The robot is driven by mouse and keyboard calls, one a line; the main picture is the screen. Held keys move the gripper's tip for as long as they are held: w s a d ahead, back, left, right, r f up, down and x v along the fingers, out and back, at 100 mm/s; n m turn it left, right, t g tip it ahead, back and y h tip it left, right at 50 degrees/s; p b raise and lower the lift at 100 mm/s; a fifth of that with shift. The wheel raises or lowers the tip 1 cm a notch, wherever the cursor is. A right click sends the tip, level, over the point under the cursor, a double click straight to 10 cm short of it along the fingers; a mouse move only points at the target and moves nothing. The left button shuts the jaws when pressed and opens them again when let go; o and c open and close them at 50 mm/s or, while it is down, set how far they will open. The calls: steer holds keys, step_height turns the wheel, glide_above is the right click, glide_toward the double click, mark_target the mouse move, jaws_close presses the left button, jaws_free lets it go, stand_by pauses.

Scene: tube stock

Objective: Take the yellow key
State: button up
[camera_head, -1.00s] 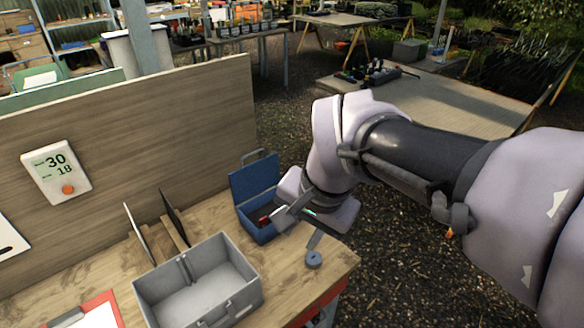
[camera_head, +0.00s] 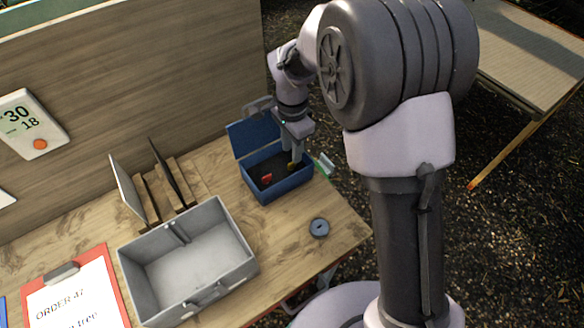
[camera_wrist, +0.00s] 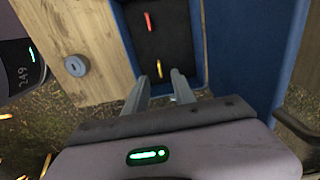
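The yellow key (camera_wrist: 159,67) lies on the dark floor of the open blue box (camera_head: 288,187). In the head view only a small yellow patch (camera_head: 291,166) shows by my fingers. My gripper (camera_wrist: 160,75) is open and empty, pointing down into the box. In the wrist view its two fingertips stand on either side of the yellow key's near end. I cannot tell how much height is between the fingertips and the key. A red key (camera_head: 267,178) lies in the same box, farther off in the wrist view (camera_wrist: 149,21).
The box's raised lid (camera_head: 252,137) stands behind my gripper. A grey open bin (camera_head: 190,260) is to the left. A small round grey-blue piece (camera_head: 319,228) lies near the table's right edge.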

mark_target(292, 168)
step_height(292, 168, down, 5)
steer(key=shift+b, duration=1.05)
steer(key=shift+r, duration=0.1)
jaws_close()
